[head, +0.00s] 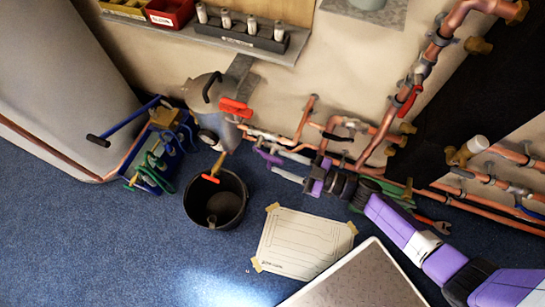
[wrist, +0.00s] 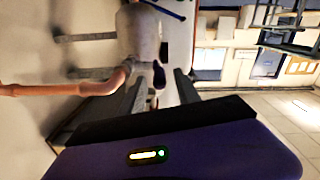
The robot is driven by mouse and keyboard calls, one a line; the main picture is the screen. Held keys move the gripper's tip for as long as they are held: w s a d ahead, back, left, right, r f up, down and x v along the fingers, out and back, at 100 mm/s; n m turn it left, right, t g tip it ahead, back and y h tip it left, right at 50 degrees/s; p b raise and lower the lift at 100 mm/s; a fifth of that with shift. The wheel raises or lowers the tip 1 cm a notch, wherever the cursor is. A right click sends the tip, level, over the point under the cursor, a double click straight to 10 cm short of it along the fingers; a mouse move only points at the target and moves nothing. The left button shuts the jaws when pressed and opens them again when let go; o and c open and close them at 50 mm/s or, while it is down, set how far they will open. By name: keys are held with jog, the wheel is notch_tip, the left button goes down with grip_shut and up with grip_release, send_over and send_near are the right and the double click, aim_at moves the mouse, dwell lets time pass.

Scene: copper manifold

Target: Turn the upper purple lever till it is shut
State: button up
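A small purple lever (head: 268,156) shows on the pipework low on the wall, just beyond my fingertips. I see no second purple lever, so I cannot tell upper from lower. My gripper (head: 284,164) reaches in from the right with its two grey fingers apart and empty. In the wrist view, the fingers of my gripper (wrist: 155,82) are spread, and a dark purple lever end (wrist: 159,76) shows in the gap between their tips. I see no contact. Most of the valve body is hidden or too small to make out.
Copper pipes (head: 364,150) run along the wall beside my arm; one pipe (wrist: 60,89) passes left of the fingers in the wrist view. A black bucket (head: 216,200) stands on the blue floor. A grey vessel (head: 205,95) with a red handle (head: 236,108) is behind it.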

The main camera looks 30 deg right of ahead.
aim_at(273, 158)
jog(key=shift+x, duration=1.9)
grip_shut()
